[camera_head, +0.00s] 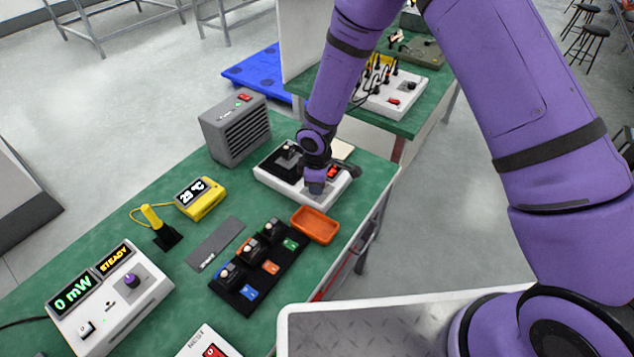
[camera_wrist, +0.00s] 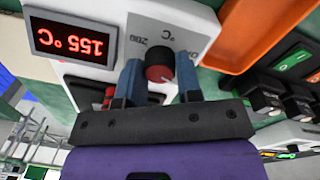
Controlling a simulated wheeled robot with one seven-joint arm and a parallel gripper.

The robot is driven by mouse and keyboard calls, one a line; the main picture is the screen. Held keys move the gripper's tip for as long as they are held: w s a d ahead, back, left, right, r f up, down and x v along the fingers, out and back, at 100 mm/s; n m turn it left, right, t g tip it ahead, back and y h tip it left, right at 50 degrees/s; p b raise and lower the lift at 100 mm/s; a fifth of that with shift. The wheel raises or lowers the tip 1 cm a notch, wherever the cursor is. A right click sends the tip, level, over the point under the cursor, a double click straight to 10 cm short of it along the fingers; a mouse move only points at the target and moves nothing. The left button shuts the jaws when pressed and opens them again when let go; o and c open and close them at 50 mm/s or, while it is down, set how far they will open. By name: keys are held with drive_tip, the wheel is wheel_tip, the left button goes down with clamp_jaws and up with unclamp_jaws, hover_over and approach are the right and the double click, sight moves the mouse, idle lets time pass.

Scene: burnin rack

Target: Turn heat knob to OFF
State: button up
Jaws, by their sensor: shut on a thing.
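The heat knob (camera_wrist: 159,67) is dark with a red part and sits on the white face of the heater unit (camera_wrist: 145,22). Upside-down scale marks show beside it in the wrist view. The unit's red display (camera_wrist: 72,42) reads 155 °C, upside down. My gripper (camera_wrist: 160,82) has its two blue fingers on either side of the knob, shut on it. In the head view my gripper (camera_head: 315,186) is over the front of the white heater unit (camera_head: 270,180) on the green bench. My wrist hides the knob there, so its pointer setting cannot be read.
An orange tray (camera_head: 316,225) lies close to the heater unit. A grey vented box (camera_head: 236,127) stands behind it. A yellow thermometer reading 29 °C (camera_head: 201,198), a black rack (camera_head: 262,267) with small modules, and a white power meter (camera_head: 110,297) share the green bench (camera_head: 115,225).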

drive_tip(key=n, duration=1)
drive_tip(key=shift+d+y, duration=0.1)
drive_tip(key=shift+y, duration=0.2)
drive_tip(key=shift+n, duration=0.3)
drive_tip(key=o, duration=0.9)
drive_tip(key=shift+o, duration=0.2)
drive_tip(key=shift+r, duration=0.1)
wheel_tip(320, 180, up, 11)
drive_tip(key=shift+s+d, duration=0.15)
